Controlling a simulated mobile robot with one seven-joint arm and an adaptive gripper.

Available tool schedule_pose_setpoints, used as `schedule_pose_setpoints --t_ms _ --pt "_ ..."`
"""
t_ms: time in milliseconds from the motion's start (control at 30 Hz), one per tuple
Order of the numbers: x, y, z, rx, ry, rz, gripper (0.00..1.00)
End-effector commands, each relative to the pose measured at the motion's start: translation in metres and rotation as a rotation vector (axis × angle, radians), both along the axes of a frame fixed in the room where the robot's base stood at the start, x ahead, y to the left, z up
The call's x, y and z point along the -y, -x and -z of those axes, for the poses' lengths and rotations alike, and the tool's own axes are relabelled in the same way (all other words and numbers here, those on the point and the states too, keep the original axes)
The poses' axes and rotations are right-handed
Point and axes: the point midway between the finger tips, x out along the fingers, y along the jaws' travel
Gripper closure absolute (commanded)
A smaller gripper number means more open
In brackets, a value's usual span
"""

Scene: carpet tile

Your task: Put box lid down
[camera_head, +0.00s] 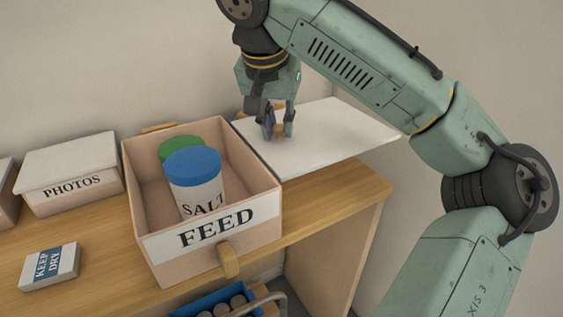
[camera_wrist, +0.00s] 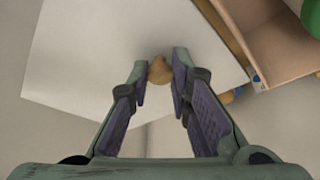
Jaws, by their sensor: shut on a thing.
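The open box labelled FEED (camera_head: 210,237) stands on the wooden table with a blue-capped SALT jar (camera_head: 194,180) and a green-capped container (camera_head: 180,148) inside. The flat white box lid (camera_head: 335,140) is to the right of the box, near the table's right end. My gripper (camera_head: 279,130) is over the lid, shut on its small wooden knob. In the wrist view the knob (camera_wrist: 160,71) is between my fingertips (camera_wrist: 163,75), and the white lid (camera_wrist: 95,60) spreads out below. I cannot tell whether the lid touches the table.
A closed box labelled PHOTOS (camera_head: 70,175) stands at the left. A small KEEP DRY box (camera_head: 49,267) lies at the front left of the wooden table (camera_head: 110,265). A blue crate (camera_head: 215,303) with round items is below the table's front edge.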

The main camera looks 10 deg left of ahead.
Motion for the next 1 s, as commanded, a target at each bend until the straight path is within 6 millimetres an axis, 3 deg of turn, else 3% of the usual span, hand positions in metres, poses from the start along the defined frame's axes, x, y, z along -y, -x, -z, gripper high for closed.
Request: schedule_pose_setpoints --t_ms 167,433,633,1000 --pt "-0.001 0.001 0.037 -0.002 -0.001 -0.003 1.00" --pt "0.000 0.000 0.057 -0.001 0.000 0.000 1.00" --pt "0.000 0.000 0.084 0.000 0.000 -0.001 1.00" --pt "0.000 0.000 0.091 0.000 -0.001 -0.001 1.00"
